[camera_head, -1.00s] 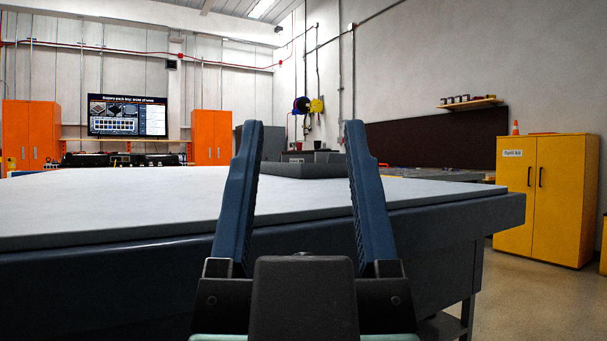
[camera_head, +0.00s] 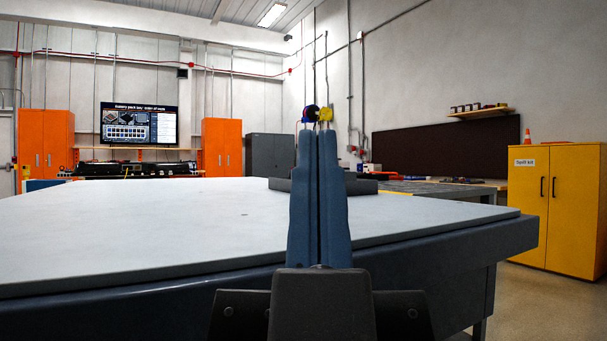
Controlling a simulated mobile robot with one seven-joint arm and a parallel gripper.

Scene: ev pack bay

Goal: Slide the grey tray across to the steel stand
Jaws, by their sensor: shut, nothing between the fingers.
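My gripper (camera_head: 319,140) points up and forward in the middle of the head view, with its two blue fingers shut together and empty. A flat dark grey piece, which looks like the grey tray (camera_head: 363,187), lies on the far part of the pale tabletop (camera_head: 150,230). The fingers hide its middle, and its ends show on both sides of them. My gripper is on the near side of it; whether they touch cannot be told. I cannot pick out the steel stand for certain; a grey bench (camera_head: 440,188) stands beyond the table at right.
The table's dark blue edge (camera_head: 440,252) runs across the front, with bare tabletop at left. A yellow cabinet (camera_head: 556,208) stands at right, with open floor in front. Orange cabinets (camera_head: 222,147) and a dark grey cabinet (camera_head: 269,155) stand at the back.

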